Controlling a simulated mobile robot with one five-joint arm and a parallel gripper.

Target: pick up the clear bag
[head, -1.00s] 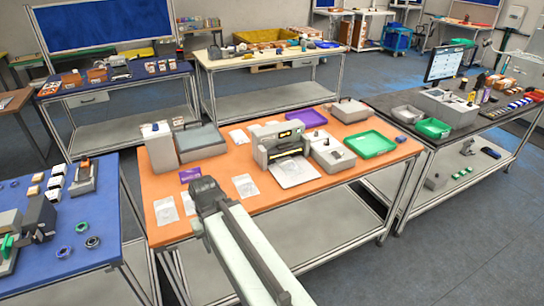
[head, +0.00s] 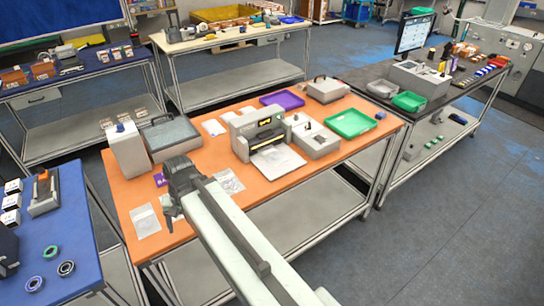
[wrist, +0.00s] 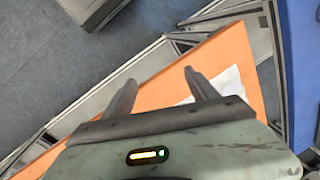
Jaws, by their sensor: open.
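Several flat, pale see-through bags lie on the orange table (head: 122,190). One bag (head: 145,220) is near the front left corner, left of my gripper (head: 170,212). Another bag (head: 228,181) lies just right of my arm, and two more sit further back left of the printer. I cannot tell which one is the task's clear bag. In the wrist view my gripper (wrist: 160,82) is open and empty, its fingers apart above the table's edge. A pale bag (wrist: 228,80) shows there beside the right finger, which partly hides it.
A grey printer (head: 258,135) stands mid-table, with a tall grey box (head: 126,150) at the left. A purple tray (head: 282,100) and a green tray (head: 350,123) lie further back. A blue table (head: 60,215) stands left across a gap.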

